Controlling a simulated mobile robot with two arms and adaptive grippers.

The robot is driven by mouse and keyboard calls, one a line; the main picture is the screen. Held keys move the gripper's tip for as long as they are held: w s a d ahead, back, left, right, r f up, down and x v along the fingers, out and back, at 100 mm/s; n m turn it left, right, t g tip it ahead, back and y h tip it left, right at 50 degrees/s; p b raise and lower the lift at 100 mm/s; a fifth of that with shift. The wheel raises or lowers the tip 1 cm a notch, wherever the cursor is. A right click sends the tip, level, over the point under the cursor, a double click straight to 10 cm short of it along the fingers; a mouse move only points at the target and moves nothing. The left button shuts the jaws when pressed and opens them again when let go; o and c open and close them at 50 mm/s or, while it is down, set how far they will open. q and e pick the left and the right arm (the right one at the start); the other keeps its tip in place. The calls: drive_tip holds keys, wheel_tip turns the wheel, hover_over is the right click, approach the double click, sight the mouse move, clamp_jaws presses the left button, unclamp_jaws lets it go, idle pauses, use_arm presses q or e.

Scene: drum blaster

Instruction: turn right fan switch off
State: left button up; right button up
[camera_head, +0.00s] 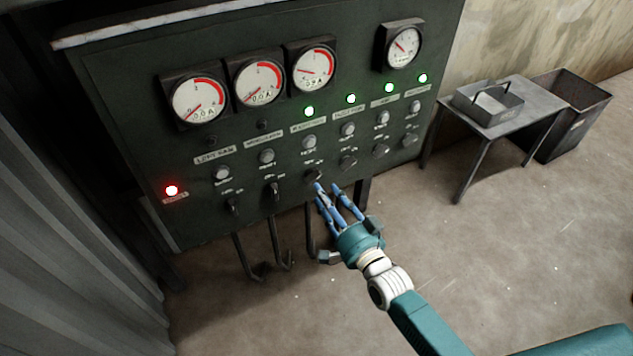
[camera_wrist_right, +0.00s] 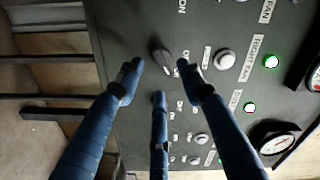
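The right fan switch is a dark rotary knob (camera_head: 313,176) in the lower row of the dark control panel (camera_head: 130,110). In the right wrist view the knob (camera_wrist_right: 162,55) lies in line with a white "RIGHT FAN" label (camera_wrist_right: 256,58) and a lit green lamp (camera_wrist_right: 271,62). My right gripper (camera_head: 328,188) has its blue fingers spread, with the tips just below and in front of the knob. In the right wrist view the gripper (camera_wrist_right: 160,72) has fingertips on both sides of the knob's lower end; contact cannot be told. My left gripper is not in view.
Neighbouring knobs (camera_head: 348,162) and round buttons (camera_head: 309,142) sit close by on the panel. Gauges (camera_head: 199,99) line its top, and a red lamp (camera_head: 172,190) glows at left. A small table (camera_head: 545,100) with a metal tray (camera_head: 488,104) and a bin (camera_head: 570,115) stand right.

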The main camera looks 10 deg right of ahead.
sight(315, 181)
drive_tip(key=x, duration=0.5)
drive_tip(key=shift+w+a, duration=0.15)
drive_tip(key=shift+w, duration=0.15)
drive_tip(key=shift+f, duration=0.1)
clamp_jaws()
